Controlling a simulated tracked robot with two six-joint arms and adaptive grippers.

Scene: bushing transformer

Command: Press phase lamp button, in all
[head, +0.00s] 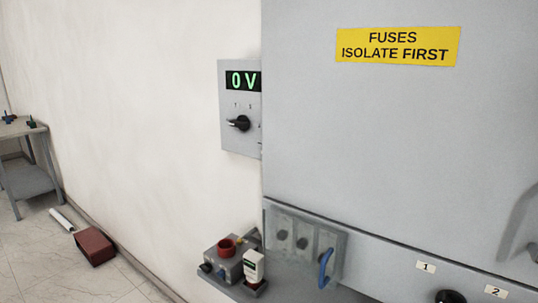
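I cannot make out a button that is clearly marked as the phase lamp button. Below the labels "1" (426,267) and "2" (495,292) on the cabinet's lower front, a black round part (451,297) shows at the bottom edge, cut off by the frame. I cannot tell whether it is a button or a knob. Neither of my grippers is in view.
A grey cabinet (400,150) fills the right, with a yellow fuse sign (398,45). A meter panel (240,140) reads "0 V". Low down are a clear-covered panel (283,213), a blue handle (325,268) and a white device (254,262). A brick-red block (95,246) lies on the floor.

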